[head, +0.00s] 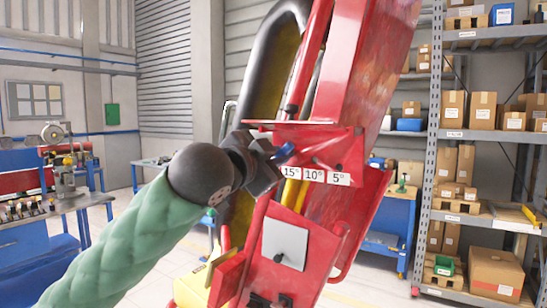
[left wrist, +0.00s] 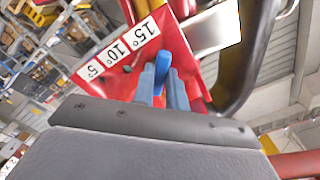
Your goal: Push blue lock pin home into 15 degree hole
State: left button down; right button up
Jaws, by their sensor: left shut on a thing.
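The blue lock pin (head: 284,152) is at the 15° end of the red bracket (head: 340,150) on the red coaster train. The white label plate (head: 314,176) reads 15°, 10°, 5°. In the left wrist view the blue pin (left wrist: 162,68) stands between the two fingers of my left gripper (left wrist: 163,84), close to the 15° mark of the label plate (left wrist: 118,50). My left gripper (head: 270,166) is shut on the pin, against the bracket's left end. The hole and the pin's depth in it are hidden. My right gripper is not in view.
The red train body (head: 370,60) rises tilted behind the bracket, with a black and yellow curved restraint (head: 262,75) beside it. A grey shelf (head: 470,135) with boxes stands at right. Workbenches stand at left. The floor between is clear.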

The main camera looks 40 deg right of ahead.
pick_arm(q)
jog(key=shift+w+d, duration=0.15)
jog(key=shift+d, duration=0.25)
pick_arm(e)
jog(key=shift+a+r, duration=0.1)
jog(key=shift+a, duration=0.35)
